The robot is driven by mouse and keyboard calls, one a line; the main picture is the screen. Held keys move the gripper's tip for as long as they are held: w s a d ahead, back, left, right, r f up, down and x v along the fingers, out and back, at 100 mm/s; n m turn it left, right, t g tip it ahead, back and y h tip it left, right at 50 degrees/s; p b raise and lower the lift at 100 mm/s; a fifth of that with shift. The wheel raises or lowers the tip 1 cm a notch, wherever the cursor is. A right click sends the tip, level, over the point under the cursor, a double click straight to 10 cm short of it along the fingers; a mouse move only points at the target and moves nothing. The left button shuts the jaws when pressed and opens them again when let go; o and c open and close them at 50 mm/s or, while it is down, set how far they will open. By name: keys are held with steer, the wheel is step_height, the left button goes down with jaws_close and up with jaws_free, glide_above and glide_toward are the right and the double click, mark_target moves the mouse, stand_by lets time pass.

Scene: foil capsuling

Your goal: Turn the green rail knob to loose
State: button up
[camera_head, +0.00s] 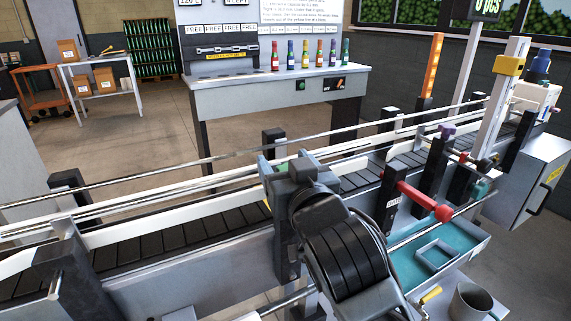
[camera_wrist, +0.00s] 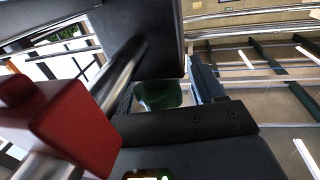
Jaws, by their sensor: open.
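The green rail knob (camera_wrist: 158,95) shows in the wrist view as a dark green rounded piece, just beyond the dark body of my gripper. A black block above it and my gripper below hide parts of it. My gripper (camera_wrist: 165,93) is open, with the knob between its fingers; I cannot tell whether they touch it. In the head view my dark wrist and arm cover the spot by a post on the near side of the conveyor, and only a small green patch (camera_head: 283,167) shows there. The knob's turn position cannot be read.
A red clamp block (camera_wrist: 75,125) on a metal rod stands close at left in the wrist view. The conveyor (camera_head: 120,250) with its guide rails runs across the head view. A red handle (camera_head: 425,200) and teal tray (camera_head: 470,240) lie to the right. Colored bottles stand on the bench (camera_head: 240,98) behind.

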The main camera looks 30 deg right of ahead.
steer(key=s+a+b, duration=0.1)
steer(key=s, duration=0.6)
steer(key=shift+s+a, duration=0.15)
steer(key=shift+s, duration=0.2)
